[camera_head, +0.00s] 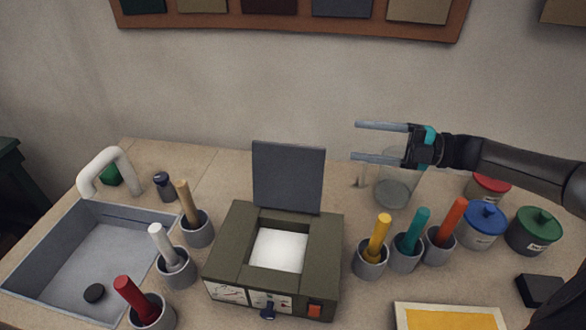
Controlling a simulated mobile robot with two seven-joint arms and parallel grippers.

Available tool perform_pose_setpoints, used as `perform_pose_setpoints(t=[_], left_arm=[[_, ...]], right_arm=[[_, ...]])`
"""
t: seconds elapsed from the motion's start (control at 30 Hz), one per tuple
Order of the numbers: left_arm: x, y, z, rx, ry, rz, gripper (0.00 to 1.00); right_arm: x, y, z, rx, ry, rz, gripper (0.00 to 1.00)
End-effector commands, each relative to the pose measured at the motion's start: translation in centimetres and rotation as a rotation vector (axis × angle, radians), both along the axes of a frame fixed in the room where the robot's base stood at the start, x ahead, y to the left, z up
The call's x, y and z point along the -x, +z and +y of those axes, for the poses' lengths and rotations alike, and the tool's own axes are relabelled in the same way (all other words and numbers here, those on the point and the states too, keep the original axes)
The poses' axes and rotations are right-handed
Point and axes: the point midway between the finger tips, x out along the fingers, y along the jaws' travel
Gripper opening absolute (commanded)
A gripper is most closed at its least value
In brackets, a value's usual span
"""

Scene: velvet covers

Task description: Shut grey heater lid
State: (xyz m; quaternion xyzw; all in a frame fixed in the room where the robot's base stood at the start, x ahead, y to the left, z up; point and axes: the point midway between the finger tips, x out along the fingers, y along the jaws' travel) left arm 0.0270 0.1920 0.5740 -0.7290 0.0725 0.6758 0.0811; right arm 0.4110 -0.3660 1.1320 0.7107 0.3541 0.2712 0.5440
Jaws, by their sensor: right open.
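The grey heater lid (288,177) stands up at the back edge of the heater, open and nearly upright. The heater (231,247) is a dark olive box with a bright white inner plate (278,251) in full view. Dials, a small knob and an orange switch show on its front. My right gripper (357,140) comes in from the right, with its two fingers apart and pointing left. It is open and empty, to the right of the lid and apart from it. My left gripper is not in view.
A glass jar (392,190) stands below my right gripper. Several grey cups with coloured handles (371,257) flank the heater on both sides. Lidded pots (481,226) stand at the right, a sink (75,260) at the left. Open air lies between gripper and lid.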

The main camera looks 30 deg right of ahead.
Motion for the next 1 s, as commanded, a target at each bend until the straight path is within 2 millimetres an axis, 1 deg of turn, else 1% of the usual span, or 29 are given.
perform_pose_setpoints(t=[0.03,0.1,0.2,0.3,0.47,0.57,0.77,1.0], left_arm=[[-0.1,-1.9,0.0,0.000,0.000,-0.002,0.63],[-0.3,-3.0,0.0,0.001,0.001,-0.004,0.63],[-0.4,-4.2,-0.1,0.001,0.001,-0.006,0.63],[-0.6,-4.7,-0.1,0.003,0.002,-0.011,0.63],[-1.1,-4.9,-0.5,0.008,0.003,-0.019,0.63],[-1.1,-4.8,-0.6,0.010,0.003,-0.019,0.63],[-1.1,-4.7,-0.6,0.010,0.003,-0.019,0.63],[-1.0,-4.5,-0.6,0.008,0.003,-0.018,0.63]], right_arm=[[0.0,-1.9,0.0,0.000,0.000,0.000,0.68],[0.0,-3.0,0.0,0.000,0.000,0.000,0.68],[0.0,-4.1,0.0,0.001,0.000,-0.001,0.68],[0.0,-4.7,0.0,0.001,0.000,-0.001,0.68],[-0.2,-4.9,0.2,0.000,0.001,-0.002,0.68],[-0.7,-4.8,0.9,-0.002,0.001,-0.003,0.68],[-2.7,-4.7,3.6,-0.003,0.003,-0.005,0.68],[-5.3,-4.6,7.1,-0.004,0.003,-0.004,0.68]])
